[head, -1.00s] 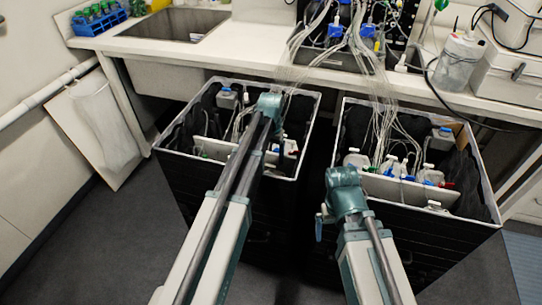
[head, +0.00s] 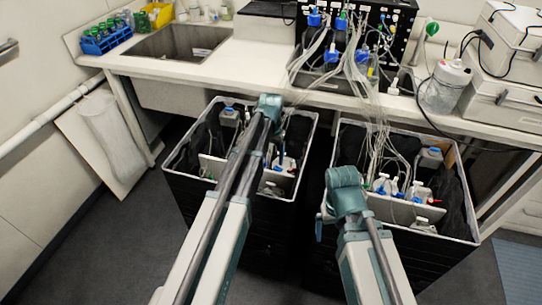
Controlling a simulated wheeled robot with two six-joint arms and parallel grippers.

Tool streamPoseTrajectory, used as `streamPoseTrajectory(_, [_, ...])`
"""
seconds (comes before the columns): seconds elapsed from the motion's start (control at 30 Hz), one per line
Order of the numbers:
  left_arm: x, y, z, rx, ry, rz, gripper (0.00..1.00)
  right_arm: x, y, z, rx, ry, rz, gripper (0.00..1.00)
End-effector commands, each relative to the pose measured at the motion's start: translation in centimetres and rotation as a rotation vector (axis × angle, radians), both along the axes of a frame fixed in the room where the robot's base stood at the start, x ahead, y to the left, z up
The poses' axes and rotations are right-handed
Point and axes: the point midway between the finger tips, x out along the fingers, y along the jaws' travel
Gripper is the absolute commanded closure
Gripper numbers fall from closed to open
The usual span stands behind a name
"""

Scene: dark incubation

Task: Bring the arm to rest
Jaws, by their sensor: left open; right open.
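My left arm (head: 232,195) reaches up from the bottom of the head view to a teal joint (head: 269,106) that overlaps the left bin. My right arm (head: 375,262) is shorter in view and ends at a teal joint (head: 345,190) in front of the right bin. I cannot make out the jaws of either gripper. Nothing is seen held by either arm.
Two black bins, left (head: 168,168) and right (head: 465,236), hold bottles and tubing on the floor. Behind them is a white counter (head: 245,56) with a sink (head: 180,42), a blue tube rack (head: 108,40) and tubed equipment. Dark floor (head: 120,240) is clear at left.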

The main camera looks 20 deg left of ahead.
Motion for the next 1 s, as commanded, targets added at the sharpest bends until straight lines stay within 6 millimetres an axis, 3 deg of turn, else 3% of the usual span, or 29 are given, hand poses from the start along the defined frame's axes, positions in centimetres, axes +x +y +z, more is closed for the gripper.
streamPoseTrajectory(0.47, [0.0,0.0,-1.6,0.0,0.0,0.0,0.2,0.0,0.0,-1.6,0.0,0.0,0.0,0.0])
streamPoseTrajectory(1.0, [0.0,0.0,-8.0,0.0,0.0,0.0,0.2,0.0,0.0,-8.0,0.0,0.0,0.001,0.0])
